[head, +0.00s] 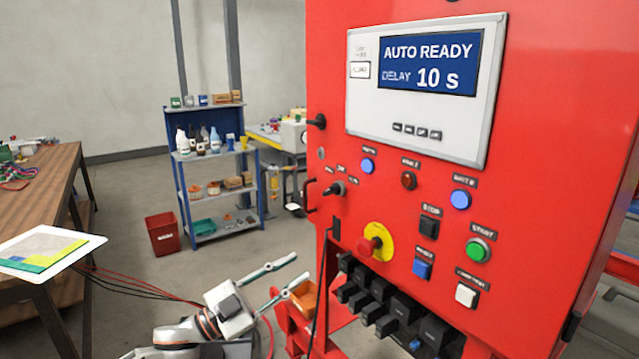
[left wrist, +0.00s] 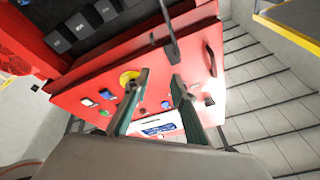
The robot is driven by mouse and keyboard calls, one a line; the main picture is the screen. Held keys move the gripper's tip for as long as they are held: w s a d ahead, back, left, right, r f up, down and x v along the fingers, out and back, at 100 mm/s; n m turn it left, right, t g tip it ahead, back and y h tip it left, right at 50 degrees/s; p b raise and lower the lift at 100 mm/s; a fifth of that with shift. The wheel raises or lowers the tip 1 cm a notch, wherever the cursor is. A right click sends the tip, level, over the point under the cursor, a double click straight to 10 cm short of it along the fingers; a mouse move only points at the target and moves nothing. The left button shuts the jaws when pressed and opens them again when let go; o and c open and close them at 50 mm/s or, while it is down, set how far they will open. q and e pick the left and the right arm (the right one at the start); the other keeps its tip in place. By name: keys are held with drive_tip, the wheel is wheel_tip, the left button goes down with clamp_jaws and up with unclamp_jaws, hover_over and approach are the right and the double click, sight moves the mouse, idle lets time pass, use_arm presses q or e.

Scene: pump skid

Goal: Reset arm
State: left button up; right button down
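The red control panel (head: 400,210) fills the right half of the head view. Its screen (head: 428,62) reads AUTO READY, DELAY 10 s. Below are blue buttons, a lit green button (head: 478,250), a white button (head: 466,295) and a red emergency stop (head: 369,248) on a yellow disc. A black selector (head: 335,188) sits at the left. My left gripper (head: 299,268) is open and empty, low and left of the panel. In the left wrist view its spread fingers (left wrist: 160,76) point toward the panel, which appears upside down. My right gripper is out of view.
A row of black connectors (head: 385,300) and cables hang below the panel. A wooden table (head: 50,180) stands at the left, a blue shelf (head: 205,112) and red bin (head: 163,233) behind. Open floor lies between them.

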use_arm(q)
drive_tip(key=s+a+f+n+t+y, duration=0.2)
drive_tip(key=s+f+n+y, duration=0.3)
drive_tip(key=f, duration=0.5)
drive_tip(key=s+a+f+n+t+y, duration=0.2)
drive_tip(key=s+f+n+y, duration=0.25)
drive_tip(key=f, duration=0.65)
drive_tip(key=s+a+f+n+g+y, duration=0.2)
drive_tip(key=s+a+f+y, duration=0.1)
drive_tip(key=s+f, duration=0.5)
drive_tip(key=s+a+f+n+g+y, duration=0.2)
drive_tip(key=s+a+f, duration=0.4)
drive_tip(key=s, duration=0.5)
wheel_tip(320, 180, down, 3)
drive_tip(key=shift+a+r+n+g+y, duration=0.15)
drive_tip(key=shift+n+g+y, duration=0.15)
drive_tip(key=shift+n+y, duration=0.2)
